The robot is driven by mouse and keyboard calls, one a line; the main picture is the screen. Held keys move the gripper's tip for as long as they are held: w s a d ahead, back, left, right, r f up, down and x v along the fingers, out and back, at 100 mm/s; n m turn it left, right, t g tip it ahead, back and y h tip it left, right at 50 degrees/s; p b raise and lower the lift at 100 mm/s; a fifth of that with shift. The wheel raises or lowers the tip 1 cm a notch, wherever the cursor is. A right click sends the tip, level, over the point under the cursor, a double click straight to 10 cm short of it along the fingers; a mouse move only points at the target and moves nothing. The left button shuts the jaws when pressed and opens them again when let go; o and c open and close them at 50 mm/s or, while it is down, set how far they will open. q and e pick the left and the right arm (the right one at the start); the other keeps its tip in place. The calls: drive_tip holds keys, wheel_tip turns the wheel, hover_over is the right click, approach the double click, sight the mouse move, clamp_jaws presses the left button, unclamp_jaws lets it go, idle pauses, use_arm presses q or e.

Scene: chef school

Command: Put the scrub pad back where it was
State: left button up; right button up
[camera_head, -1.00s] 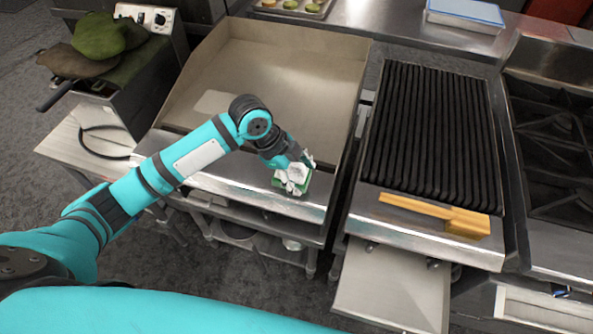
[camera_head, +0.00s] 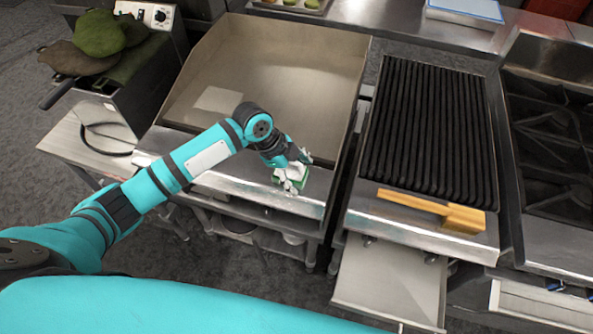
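The green and white scrub pad (camera_head: 289,180) is at the front steel ledge of the flat griddle (camera_head: 300,60). My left gripper (camera_head: 292,176) is over the pad with its light fingers around it. The fingers partly hide the pad, and green shows between and beside them. The pad is at or just above the ledge; I cannot tell if it touches. I cannot make out whether the fingers press on it. My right gripper is not in view.
A ribbed grill (camera_head: 428,130) stands to the right, with a wooden-coloured brush (camera_head: 440,212) on its front ledge. A drawer or tray (camera_head: 390,285) sticks out below it. A fryer with green and brown mitts (camera_head: 95,45) is at the left. The griddle's plate is mostly clear.

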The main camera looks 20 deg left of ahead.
sight(277, 173)
use_arm(q)
drive_tip(key=shift+o, duration=0.4)
drive_tip(key=shift+r, duration=0.1)
drive_tip(key=b+v, duration=0.1)
drive_tip(key=v, duration=1.1)
drive_tip(key=shift+b, duration=0.4)
